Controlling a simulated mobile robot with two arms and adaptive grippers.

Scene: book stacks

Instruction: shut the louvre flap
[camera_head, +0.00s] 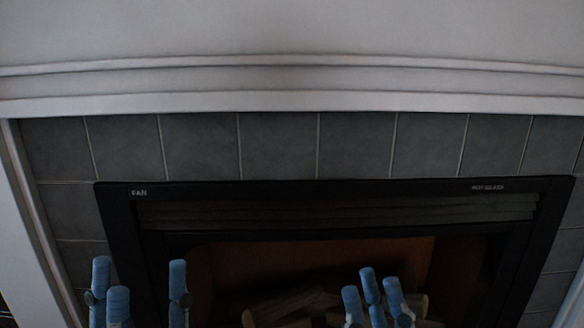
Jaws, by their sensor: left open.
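The louvre flap (340,212) is a dark band of horizontal slats under the top bar of the black fireplace frame (310,188). I cannot tell from this view how far it stands open. My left gripper (143,292) is at the bottom left, below the louvre's left end. Its blue-tipped fingers stand wide apart with nothing between them. My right gripper (373,298) is at the bottom, right of the middle, below the louvre. Its blue-tipped fingers are close together; whether they meet is unclear. Neither gripper appears to touch the louvre.
Grey tiles (280,146) surround the frame under a white mantel (290,103). White trim (30,230) runs down the left side. Behind and below the grippers, logs (290,305) lie in the dark firebox. The space before the louvre looks clear.

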